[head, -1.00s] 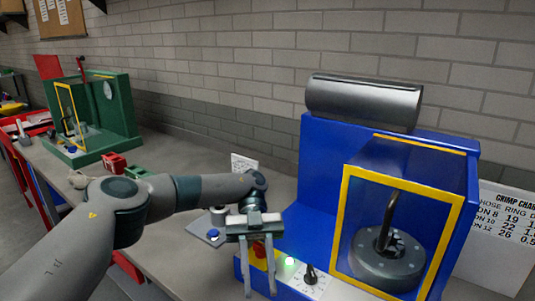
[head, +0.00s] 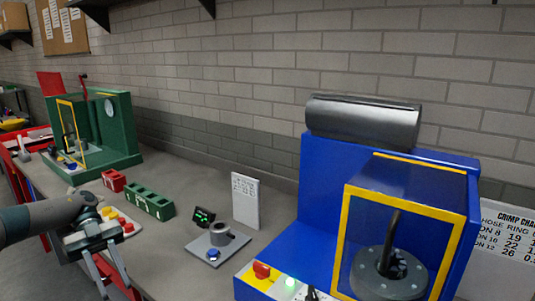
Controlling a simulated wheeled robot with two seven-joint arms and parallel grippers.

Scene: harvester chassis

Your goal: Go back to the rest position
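My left gripper (head: 114,283) hangs at the lower left of the head view, above the front part of the bench. Its two fingers point down and stand apart, with nothing between them. My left arm comes in from the left edge. My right gripper is not in view. The blue crimping machine (head: 310,240) with a yellow-framed guard stands at the right, well clear of the gripper. A bent dark hose or rod (head: 391,238) stands up from the round grey die head (head: 385,280) behind the guard.
A green machine (head: 120,130) stands at the far left. Red (head: 113,180) and green (head: 150,203) blocks, a tray with yellow and red pieces (head: 120,223), a grey plate with a cylinder (head: 217,244), and a white card (head: 245,200) are on the bench. A green light (head: 290,284) glows on the blue machine.

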